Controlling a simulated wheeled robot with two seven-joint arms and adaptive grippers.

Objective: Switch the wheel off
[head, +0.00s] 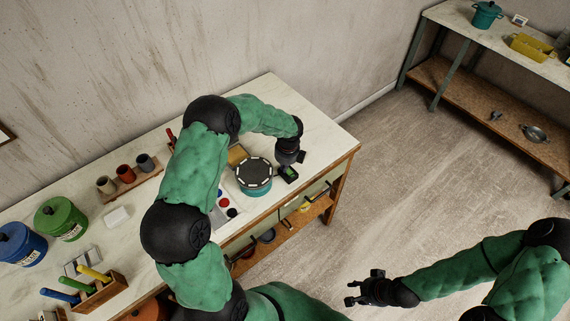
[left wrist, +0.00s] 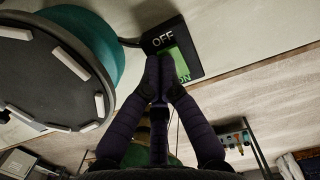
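The wheel (head: 254,174) is a round dark disc with white blocks around its rim on a teal base, on the workbench. Its rim fills the upper left of the left wrist view (left wrist: 40,75). The switch (head: 288,174) is a small black box beside the wheel, with a green rocker. In the left wrist view the switch (left wrist: 195,55) reads OFF at the far end and ON at the near end. My left gripper (left wrist: 160,62) is shut and empty, its fingertips over the green rocker; contact is unclear. My right gripper (head: 352,292) is open and empty, above the floor.
The workbench (head: 320,138) also carries a blue bucket (head: 20,243), a green bucket (head: 60,218), small pots (head: 125,173) and a tool holder (head: 98,290). A shelf (head: 455,85) stands at the upper right. Open floor lies between.

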